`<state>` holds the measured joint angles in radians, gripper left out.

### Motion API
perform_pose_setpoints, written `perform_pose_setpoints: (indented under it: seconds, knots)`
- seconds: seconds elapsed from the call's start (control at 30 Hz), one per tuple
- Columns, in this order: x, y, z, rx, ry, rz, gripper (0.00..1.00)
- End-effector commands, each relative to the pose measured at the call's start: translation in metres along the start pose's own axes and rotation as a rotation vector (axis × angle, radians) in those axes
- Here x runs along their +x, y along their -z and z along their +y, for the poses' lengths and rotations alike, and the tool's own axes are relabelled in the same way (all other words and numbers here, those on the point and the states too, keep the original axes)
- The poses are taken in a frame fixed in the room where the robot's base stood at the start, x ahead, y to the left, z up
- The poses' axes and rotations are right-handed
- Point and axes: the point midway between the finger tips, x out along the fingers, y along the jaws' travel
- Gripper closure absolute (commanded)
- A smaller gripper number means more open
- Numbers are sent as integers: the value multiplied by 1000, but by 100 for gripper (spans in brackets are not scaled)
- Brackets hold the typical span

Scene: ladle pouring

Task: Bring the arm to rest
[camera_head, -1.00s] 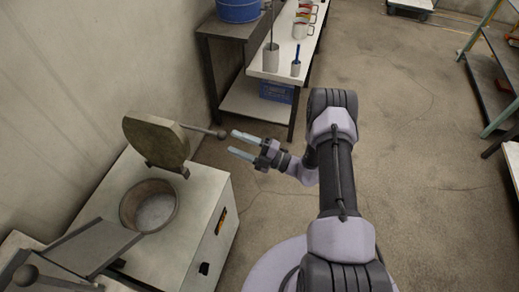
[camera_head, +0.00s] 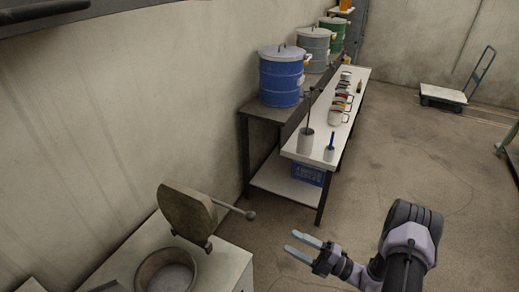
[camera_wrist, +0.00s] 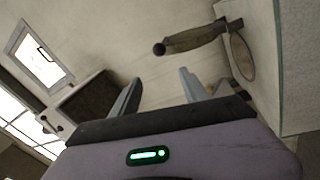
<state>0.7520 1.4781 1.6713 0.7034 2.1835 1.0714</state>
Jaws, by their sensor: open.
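My gripper (camera_head: 302,247) is open and empty, with its two pale fingers apart and pointing left in the head view. It is held in free air to the right of the furnace with the raised round lid (camera_head: 187,214). In the wrist view my gripper (camera_wrist: 155,95) also shows open with nothing between the fingers. The lid and its ball-ended handle (camera_wrist: 195,38) show beyond the fingers there. My arm is bent at the lower right of the head view.
The furnace (camera_head: 225,265) with its round opening (camera_head: 166,272) stands at the lower left. A long table (camera_head: 312,147) with cups and holders stands behind, next to a blue drum (camera_head: 281,77). A cart (camera_head: 443,95) is at the back right. Open floor lies to the right.

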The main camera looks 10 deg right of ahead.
Motion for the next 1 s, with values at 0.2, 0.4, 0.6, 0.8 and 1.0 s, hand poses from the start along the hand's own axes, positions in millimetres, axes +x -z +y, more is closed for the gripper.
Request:
perform_pose_setpoints:
  seconds: [0.2, 0.4, 0.6, 0.8, 1.0]
  knots:
    - [64, 77, 82, -615, 262, 477, 47]
    - [77, 190, 134, -1433, 425, 1128, 47]
    - [44, 260, 166, -2264, 430, 1811, 47]
    - [21, 283, 191, 2034, -283, -1662, 47]
    - [16, 286, 200, 1895, -250, -1565, 47]
